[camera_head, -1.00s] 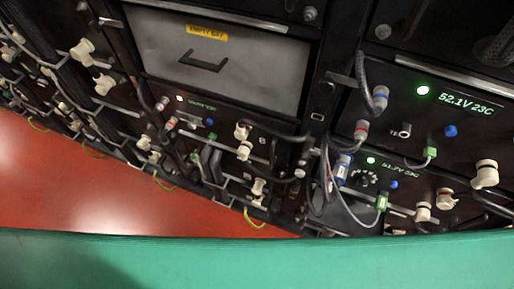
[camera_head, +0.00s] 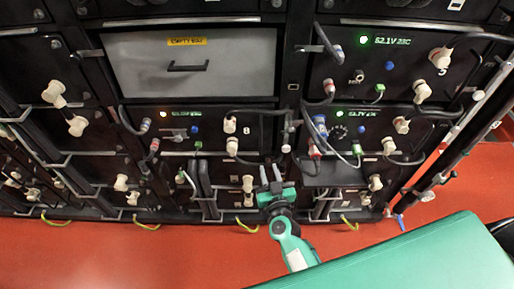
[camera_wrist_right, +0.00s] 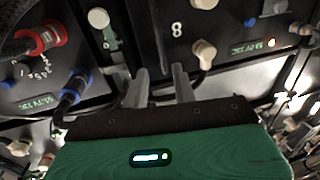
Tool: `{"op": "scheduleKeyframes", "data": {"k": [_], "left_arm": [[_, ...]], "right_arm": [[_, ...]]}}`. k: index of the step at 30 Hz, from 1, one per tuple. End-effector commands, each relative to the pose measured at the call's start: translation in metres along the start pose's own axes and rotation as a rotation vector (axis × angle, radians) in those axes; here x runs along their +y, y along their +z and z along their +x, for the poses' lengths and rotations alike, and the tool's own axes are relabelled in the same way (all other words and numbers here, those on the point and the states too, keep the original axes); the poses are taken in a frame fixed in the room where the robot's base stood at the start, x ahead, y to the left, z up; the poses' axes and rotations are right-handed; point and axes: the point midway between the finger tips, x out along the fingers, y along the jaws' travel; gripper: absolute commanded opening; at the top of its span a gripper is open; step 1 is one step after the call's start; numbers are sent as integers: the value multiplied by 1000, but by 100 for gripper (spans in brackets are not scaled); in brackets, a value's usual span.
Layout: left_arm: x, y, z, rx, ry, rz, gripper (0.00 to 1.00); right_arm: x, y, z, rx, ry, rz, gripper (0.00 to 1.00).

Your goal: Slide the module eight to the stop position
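Module eight (camera_head: 212,142) is a dark front in the rack, below the empty bay. It has an orange light, a green display and a white "8" beside cream connectors. Whether it sits flush or stands out cannot be told. My right gripper (camera_head: 270,174) is open with nothing between its fingers. It is in front of the rack, lower and slightly right of the "8". In the right wrist view, its two grey fingers (camera_wrist_right: 161,84) point towards module eight's face (camera_wrist_right: 222,25), near a cream connector (camera_wrist_right: 204,52); contact cannot be told. My left gripper is not in view.
The grey empty bay panel (camera_head: 200,78) has a black handle and yellow label. Right of module eight, a module with a green light (camera_head: 352,130) has cables and plugs. Loose cables (camera_head: 335,150) hang near my right gripper. The red floor (camera_head: 140,255) is clear below the rack.

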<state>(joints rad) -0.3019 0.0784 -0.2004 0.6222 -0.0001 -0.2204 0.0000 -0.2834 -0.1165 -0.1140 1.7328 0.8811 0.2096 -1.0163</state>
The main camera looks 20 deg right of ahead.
Motion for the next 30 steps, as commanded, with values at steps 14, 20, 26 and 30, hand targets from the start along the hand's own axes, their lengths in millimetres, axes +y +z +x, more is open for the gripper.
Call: {"op": "scheduleKeyframes", "data": {"k": [14,20,26,30], "left_arm": [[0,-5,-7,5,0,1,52],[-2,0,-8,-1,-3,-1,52],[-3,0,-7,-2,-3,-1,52],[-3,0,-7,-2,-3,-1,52]], "right_arm": [[0,0,73,0,-2,-2,27],[-1,0,106,0,-2,0,27],[-1,1,128,0,-2,0,27],[0,1,134,-2,-2,0,27]]}}
